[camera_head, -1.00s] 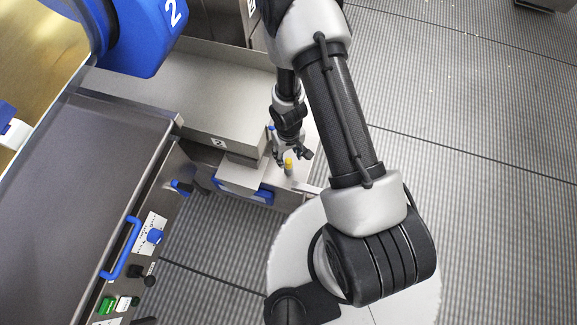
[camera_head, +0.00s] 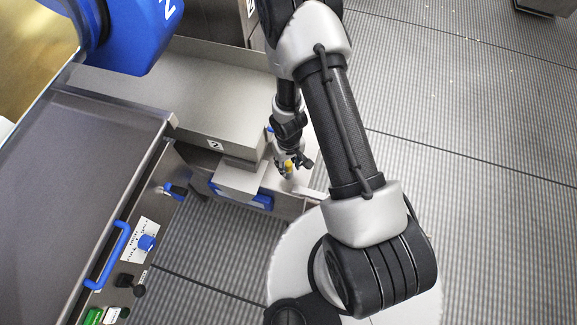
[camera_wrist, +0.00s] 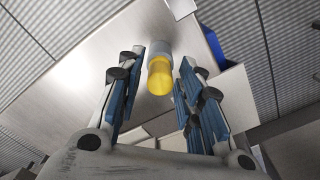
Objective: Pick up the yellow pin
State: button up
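The yellow pin (camera_wrist: 160,75) shows in the wrist view between my two fingers, with a yellow end toward the camera and a paler grey-blue part beyond it. Gaps show on both sides of it, so the fingers do not touch it. My gripper (camera_wrist: 160,78) is open around the pin. In the head view the yellow pin (camera_head: 289,166) is small and stands on a light metal surface (camera_head: 304,186). My gripper (camera_head: 293,163) is right at it there, and partly hides it.
A grey machine (camera_head: 75,180) with a blue handle (camera_head: 107,256) and knobs stands at the left. A metal box marked 2 (camera_head: 200,105) and a blue-edged part (camera_head: 240,196) lie left of the pin. A blue drum part (camera_head: 135,40) is at upper left. Open floor (camera_head: 470,110) lies right.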

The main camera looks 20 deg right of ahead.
grip_shut()
jog(key=shift+r, duration=0.15)
dwell(0.4)
notch_tip(320, 180, up, 20)
jog(key=p, duration=2)
jog(key=shift+f, duration=0.2)
